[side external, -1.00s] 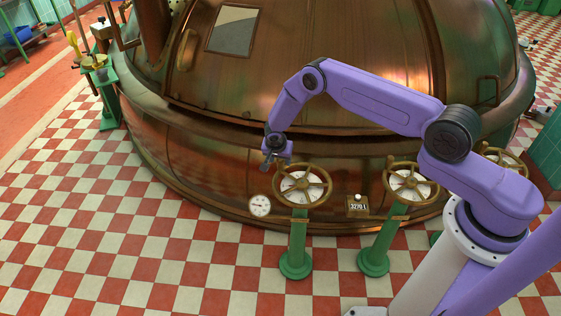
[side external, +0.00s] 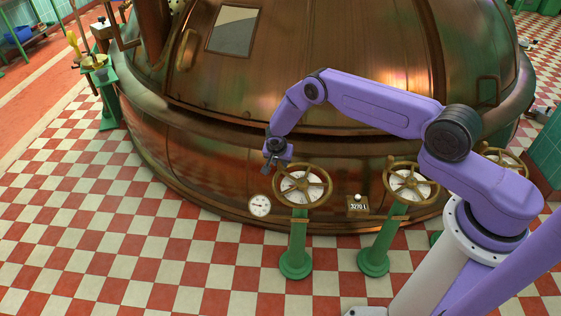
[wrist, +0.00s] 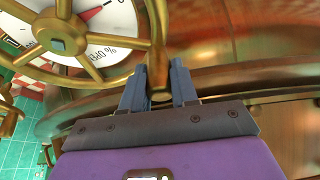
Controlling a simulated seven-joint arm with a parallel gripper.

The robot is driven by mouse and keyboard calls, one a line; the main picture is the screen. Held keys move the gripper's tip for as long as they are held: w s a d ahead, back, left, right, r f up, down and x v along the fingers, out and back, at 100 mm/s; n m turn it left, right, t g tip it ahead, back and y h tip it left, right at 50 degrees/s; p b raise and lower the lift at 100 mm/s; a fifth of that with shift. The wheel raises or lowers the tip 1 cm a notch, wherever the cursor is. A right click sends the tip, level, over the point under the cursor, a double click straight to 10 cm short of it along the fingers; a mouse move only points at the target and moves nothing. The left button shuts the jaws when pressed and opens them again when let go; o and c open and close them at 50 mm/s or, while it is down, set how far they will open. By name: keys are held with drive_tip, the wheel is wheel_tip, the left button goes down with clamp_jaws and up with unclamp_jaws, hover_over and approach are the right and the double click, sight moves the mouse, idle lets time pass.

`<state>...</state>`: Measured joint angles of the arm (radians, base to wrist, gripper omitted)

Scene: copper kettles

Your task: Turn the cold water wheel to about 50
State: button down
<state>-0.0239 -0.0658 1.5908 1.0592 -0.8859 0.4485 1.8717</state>
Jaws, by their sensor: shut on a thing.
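A brass handwheel (side external: 303,186) on a green pedestal (side external: 298,245) stands in front of the copper kettle. In the wrist view this wheel (wrist: 85,62) shows its hub, spokes and rim at upper left. My gripper (side external: 277,165) is at the wheel's upper left rim. No label shows which wheel is cold water.
A second wheel (side external: 411,184) stands to the right, and a third wheel (side external: 506,160) is partly behind my arm. A small round gauge (side external: 260,206) is left of the first wheel. A counter box (side external: 357,206) sits between two wheels. The kettle wall (side external: 215,170) is close behind. Tiled floor lies clear at left.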

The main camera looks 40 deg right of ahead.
drive_tip(key=shift+s+a+n+t+y, duration=0.15)
drive_tip(key=shift+s+a+n+t, duration=0.05)
drive_tip(key=shift+a+n, duration=0.45)
drive_tip(key=shift+s+a+n+t+y, duration=0.15)
drive_tip(key=shift+a+n+t, duration=0.05)
drive_tip(key=shift+a+n, duration=0.4)
drive_tip(key=shift+s+a+n, duration=0.1)
drive_tip(key=shift+a+n, duration=0.15)
drive_tip(key=shift+a, duration=0.05)
drive_tip(key=s+a, duration=0.2)
drive_tip(key=a, duration=0.1)
drive_tip(key=shift+s+a, duration=0.1)
drive_tip(key=shift+s, duration=0.2)
drive_tip(key=shift+s+a, duration=0.4)
drive_tip(key=shift+s, duration=0.3)
drive_tip(key=shift+s+a, duration=0.4)
drive_tip(key=shift+s, duration=0.55)
drive_tip(key=shift+s+a+n+t+y, duration=0.2)
drive_tip(key=shift+s+n+t+y, duration=0.15)
drive_tip(key=shift+s+n, duration=0.75)
drive_tip(key=shift+s+f+n+t+y, duration=0.15)
drive_tip(key=shift+s+n+y, duration=0.2)
drive_tip(key=shift+s+n, duration=0.5)
drive_tip(key=shift+s+r+n+t+y, duration=0.1)
drive_tip(key=shift+s+n+y, duration=0.3)
drive_tip(key=shift+n, duration=0.65)
drive_tip(key=shift+s+f, duration=0.1)
drive_tip(key=shift+s, duration=0.05)
